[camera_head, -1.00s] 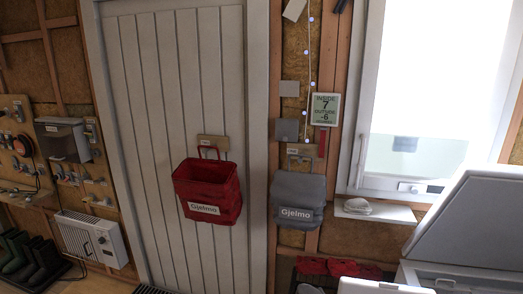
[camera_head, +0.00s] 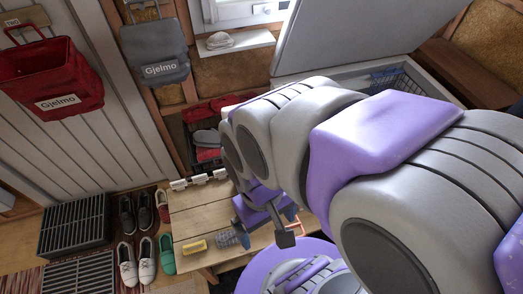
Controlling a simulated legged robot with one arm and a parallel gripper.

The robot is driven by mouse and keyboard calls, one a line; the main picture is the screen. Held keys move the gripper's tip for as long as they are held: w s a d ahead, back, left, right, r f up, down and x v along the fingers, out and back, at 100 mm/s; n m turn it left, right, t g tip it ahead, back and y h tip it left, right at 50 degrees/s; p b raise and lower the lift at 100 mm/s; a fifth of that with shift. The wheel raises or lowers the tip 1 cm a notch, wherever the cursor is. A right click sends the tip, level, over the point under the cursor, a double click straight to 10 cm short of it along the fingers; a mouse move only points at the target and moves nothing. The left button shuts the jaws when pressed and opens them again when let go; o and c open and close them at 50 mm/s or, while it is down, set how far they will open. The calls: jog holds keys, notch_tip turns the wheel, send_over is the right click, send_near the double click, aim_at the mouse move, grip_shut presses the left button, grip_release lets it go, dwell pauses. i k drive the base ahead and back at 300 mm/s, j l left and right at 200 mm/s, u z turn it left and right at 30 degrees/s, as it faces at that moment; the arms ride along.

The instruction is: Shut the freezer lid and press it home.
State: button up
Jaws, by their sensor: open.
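The freezer lid (camera_head: 325,35) is a pale panel standing open, raised and leaning back, at the top right of the head view. Below it the freezer (camera_head: 350,73) is open, and a dark wire basket (camera_head: 397,79) shows inside its right part. My arm hides the freezer's front and much of its near side. My gripper (camera_head: 264,234) hangs low over the wooden bench, open and seemingly empty, well apart from the lid.
A wooden bench (camera_head: 195,216) holds a yellow brush (camera_head: 195,247). Several shoes (camera_head: 145,258) and dark grates (camera_head: 75,225) lie on the floor at left. Red (camera_head: 52,83) and grey (camera_head: 158,62) bags hang on the wall. A brown ledge (camera_head: 470,72) runs right of the freezer.

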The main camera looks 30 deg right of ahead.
aim_at(315, 34)
jog(key=k+l+z, duration=0.15)
jog(key=l+z, duration=1.35)
jog(key=k+j, duration=0.05)
jog(key=j, duration=0.05)
